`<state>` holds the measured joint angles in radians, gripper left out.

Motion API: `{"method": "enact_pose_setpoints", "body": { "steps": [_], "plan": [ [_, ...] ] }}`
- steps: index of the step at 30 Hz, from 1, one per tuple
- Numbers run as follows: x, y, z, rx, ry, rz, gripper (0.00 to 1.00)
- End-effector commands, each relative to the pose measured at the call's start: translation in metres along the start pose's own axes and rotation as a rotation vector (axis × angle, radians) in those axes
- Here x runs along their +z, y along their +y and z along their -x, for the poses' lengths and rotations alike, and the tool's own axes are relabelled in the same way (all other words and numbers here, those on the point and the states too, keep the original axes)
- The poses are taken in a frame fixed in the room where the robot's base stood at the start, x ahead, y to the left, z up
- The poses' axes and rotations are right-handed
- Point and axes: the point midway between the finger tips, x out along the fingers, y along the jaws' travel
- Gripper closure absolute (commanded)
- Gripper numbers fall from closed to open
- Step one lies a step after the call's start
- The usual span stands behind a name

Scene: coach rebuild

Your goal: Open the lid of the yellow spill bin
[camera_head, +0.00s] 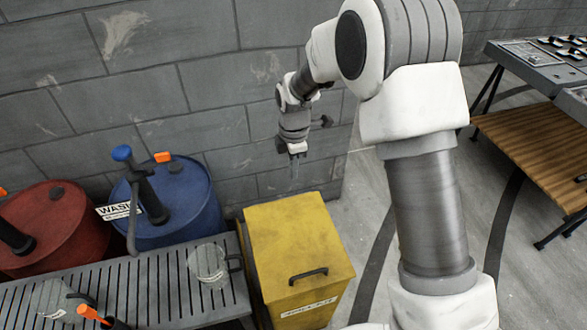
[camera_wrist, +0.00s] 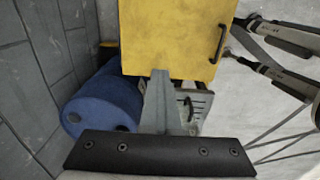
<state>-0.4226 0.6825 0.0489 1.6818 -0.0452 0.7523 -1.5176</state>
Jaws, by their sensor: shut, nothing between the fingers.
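The yellow spill bin (camera_head: 275,295) stands against the right end of the slatted bench, with a white label on its front. Its lid (camera_head: 290,235) lies flat and closed. A black bar handle (camera_head: 308,275) sits on the lid near its front edge. My gripper (camera_head: 294,178) is shut and empty, pointing down above and behind the lid's rear edge, apart from it. In the wrist view the yellow lid (camera_wrist: 170,35) fills the top middle, with the handle (camera_wrist: 218,42) at its right edge. The shut fingers (camera_wrist: 160,85) show below it.
A blue drum (camera_head: 185,205) with a pump and a red drum (camera_head: 45,225) stand left, behind the slatted bench (camera_head: 165,285). A clear jug (camera_head: 208,265) stands on the bench near the bin. A block wall (camera_head: 215,90) rises behind. A wooden bench (camera_head: 530,145) is right.

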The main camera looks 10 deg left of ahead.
Motion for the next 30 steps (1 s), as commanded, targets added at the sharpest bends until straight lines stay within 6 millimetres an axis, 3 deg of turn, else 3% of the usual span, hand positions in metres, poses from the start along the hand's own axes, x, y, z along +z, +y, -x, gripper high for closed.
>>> {"method": "enact_pose_setpoints", "body": {
  "steps": [24,30],
  "plan": [
    [0.0,0.0,0.0,0.0,0.0,0.0,1.0],
    [0.0,0.0,0.0,0.0,0.0,0.0,0.65]
  ]
}}
